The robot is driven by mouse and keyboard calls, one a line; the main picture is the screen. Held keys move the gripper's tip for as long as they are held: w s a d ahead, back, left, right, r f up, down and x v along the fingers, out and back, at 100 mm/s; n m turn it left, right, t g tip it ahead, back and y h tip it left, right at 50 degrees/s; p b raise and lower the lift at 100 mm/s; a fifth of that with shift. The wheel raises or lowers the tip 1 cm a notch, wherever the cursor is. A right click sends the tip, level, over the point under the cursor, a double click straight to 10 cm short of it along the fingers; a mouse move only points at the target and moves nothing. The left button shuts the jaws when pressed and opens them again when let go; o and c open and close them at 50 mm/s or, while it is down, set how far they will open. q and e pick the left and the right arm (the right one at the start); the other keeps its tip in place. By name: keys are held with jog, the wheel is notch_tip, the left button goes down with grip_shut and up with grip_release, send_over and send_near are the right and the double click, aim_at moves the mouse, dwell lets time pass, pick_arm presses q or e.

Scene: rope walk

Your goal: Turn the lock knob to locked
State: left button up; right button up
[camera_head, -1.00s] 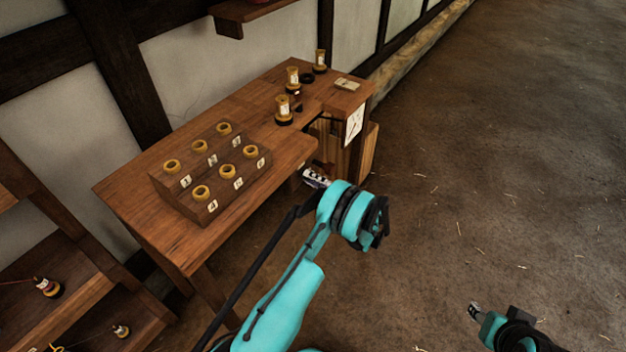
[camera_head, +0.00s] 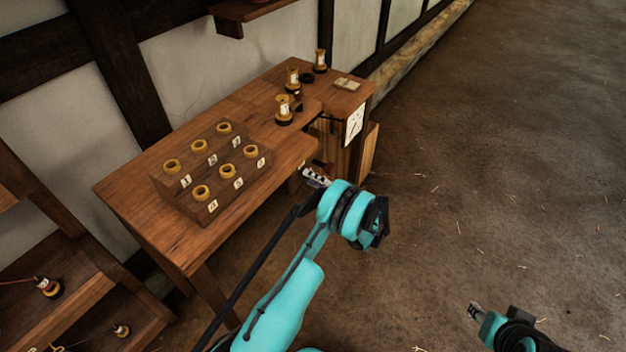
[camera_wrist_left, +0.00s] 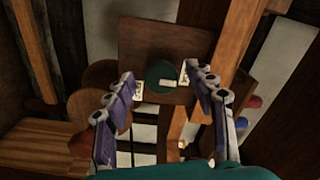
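The lock knob (camera_wrist_left: 161,76) shows in the left wrist view as a dark green round knob with a pale mark on its right side. It is in front of a brown wooden panel (camera_wrist_left: 165,38). Pale labels sit at its lower left (camera_wrist_left: 139,90) and beside it on the right, partly behind a finger. My left gripper (camera_head: 315,177) is at the table's front edge in the head view. Its fingers are open, one on each side of the knob; contact cannot be told. The knob is not visible in the head view. My right gripper (camera_head: 474,311) is low at the right, far from the table.
The wooden table (camera_head: 140,205) carries a stepped block (camera_head: 205,207) with several numbered rings. Several spools (camera_head: 284,108) stand toward its far end. A white plate with a dark pointer (camera_head: 354,122) is on the table's end. Floor to the right is clear.

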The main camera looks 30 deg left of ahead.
pick_arm(q)
jog(key=s+d, duration=0.1)
jog(key=d, duration=1.1)
notch_tip(320, 180, up, 9)
jog(key=w+a+m+t+h, duration=0.1)
jog(key=a+m+t+h, duration=0.1)
jog(key=h, duration=0.2)
jog(key=s+r+m+h, duration=0.2)
jog(key=s+r+h, duration=0.3)
jog(key=s+r, duration=0.15)
jog(key=s+d+r+t+h, duration=0.1)
jog(key=s+d+h, duration=0.3)
jog(key=s, duration=0.7)
jog(key=s+d+r+t+h, duration=0.1)
jog(key=s+d+t+h, duration=0.2)
jog(key=s, duration=0.8)
jog(key=d+h, duration=0.2)
jog(key=d, duration=0.1)
jog(key=shift+d+r+n, duration=0.2)
jog(key=shift+r+n, duration=0.1)
jog(key=shift+n, duration=0.1)
